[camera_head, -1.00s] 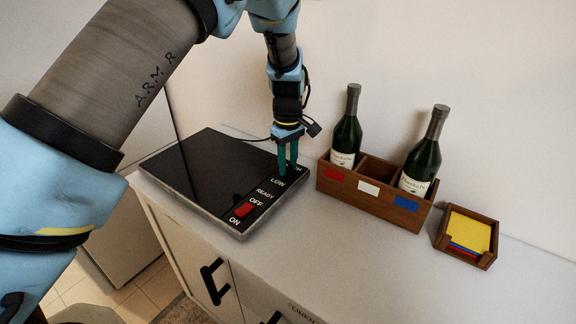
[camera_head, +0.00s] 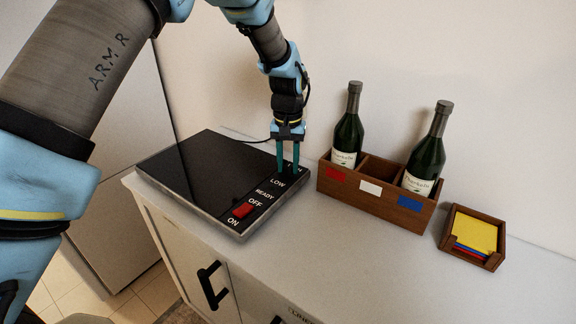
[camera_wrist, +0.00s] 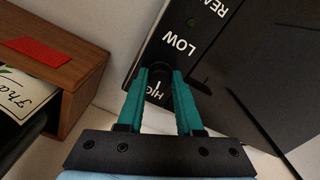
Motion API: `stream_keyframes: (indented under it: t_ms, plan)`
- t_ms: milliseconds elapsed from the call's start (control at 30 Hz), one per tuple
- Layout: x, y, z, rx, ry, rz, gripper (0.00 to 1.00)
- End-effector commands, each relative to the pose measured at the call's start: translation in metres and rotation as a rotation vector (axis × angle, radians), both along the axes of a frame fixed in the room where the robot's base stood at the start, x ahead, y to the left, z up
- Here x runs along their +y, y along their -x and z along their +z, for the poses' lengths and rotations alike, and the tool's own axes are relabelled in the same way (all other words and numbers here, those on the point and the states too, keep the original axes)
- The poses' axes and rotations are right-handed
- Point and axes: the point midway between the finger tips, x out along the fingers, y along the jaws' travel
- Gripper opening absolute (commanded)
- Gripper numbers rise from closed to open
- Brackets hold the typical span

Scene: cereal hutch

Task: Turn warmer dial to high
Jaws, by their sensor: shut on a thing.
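The warmer (camera_head: 195,170) is a flat black plate on the counter, with a label strip reading LOW, READY, OFF and ON and a red switch (camera_head: 242,210). Its dark round dial (camera_wrist: 158,74) is at the strip's far end, by the LOW and HIGH labels, with a pale pointer mark toward HIGH in the wrist view. My gripper (camera_head: 288,170) points down over that end. In the wrist view its two teal fingers (camera_wrist: 160,86) are on either side of the dial, shut on it. The fingers hide part of the dial and of the HIGH label.
A wooden caddy (camera_head: 375,202) with two wine bottles (camera_head: 347,130) (camera_head: 425,155) stands close to the right of the dial. A small wooden note holder (camera_head: 470,240) is further right. The front counter (camera_head: 350,275) is clear. A cord runs behind the warmer.

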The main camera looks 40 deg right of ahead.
Motion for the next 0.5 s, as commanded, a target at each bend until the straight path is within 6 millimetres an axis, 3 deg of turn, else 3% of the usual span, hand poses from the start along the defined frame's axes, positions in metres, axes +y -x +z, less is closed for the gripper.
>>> stream_keyframes:
  t_ms: [500]
  plan:
    - [-0.0002,-0.0008,0.0005,-0.001,0.002,-0.181,0.00]
